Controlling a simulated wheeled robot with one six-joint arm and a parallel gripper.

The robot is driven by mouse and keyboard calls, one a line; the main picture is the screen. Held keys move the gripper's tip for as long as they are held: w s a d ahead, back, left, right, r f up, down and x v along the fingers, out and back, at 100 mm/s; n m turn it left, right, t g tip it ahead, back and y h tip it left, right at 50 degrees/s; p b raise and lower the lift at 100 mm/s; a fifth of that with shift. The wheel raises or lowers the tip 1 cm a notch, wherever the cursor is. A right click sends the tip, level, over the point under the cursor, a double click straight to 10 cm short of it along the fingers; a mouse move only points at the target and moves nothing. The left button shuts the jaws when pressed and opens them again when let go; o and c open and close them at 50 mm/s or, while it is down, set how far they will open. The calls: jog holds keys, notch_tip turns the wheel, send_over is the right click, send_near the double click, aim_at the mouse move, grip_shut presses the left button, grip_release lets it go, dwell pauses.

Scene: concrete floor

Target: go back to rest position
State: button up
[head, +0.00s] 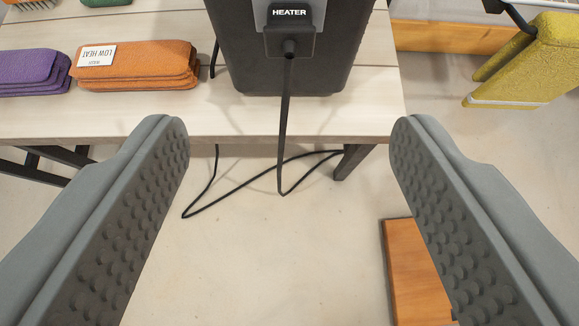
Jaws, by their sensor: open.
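My gripper (289,142) is open in the head view, its two grey fingers wide apart at the left and right. The dark dimpled pads face each other with nothing between them but a view of the floor and a cable beyond. The fingertips appear over the front edge of a light wooden table (120,118). I see no contact with anything.
A dark box with a HEATER plug (288,35) stands on the table; its black cable (284,125) hangs to the floor. Folded orange cloths (137,68) and purple cloths (30,72) lie left. A yellow-green padded object (525,65) is at right, a wooden block (415,270) below.

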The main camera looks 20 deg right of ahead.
dwell(0.3)
jog(key=s+r+n+t+y, duration=0.15)
jog(key=s+r, duration=0.25)
jog(key=r, duration=0.9)
jog(key=s+r+n+t+y, duration=0.1)
jog(key=s+r+t+y, duration=0.25)
jog(key=r, duration=0.85)
jog(key=s+d+r+n+t, duration=0.1)
jog(key=s+d+r, duration=0.1)
jog(key=s+r, duration=0.5)
jog(key=s+d+r+n+t, duration=0.1)
jog(key=s+d+r, duration=0.1)
jog(key=s+r, duration=0.6)
jog(key=s, duration=0.5)
jog(key=shift+s+d+h, duration=0.2)
jog(key=shift+s+h, duration=0.15)
jog(key=shift+h, duration=0.05)
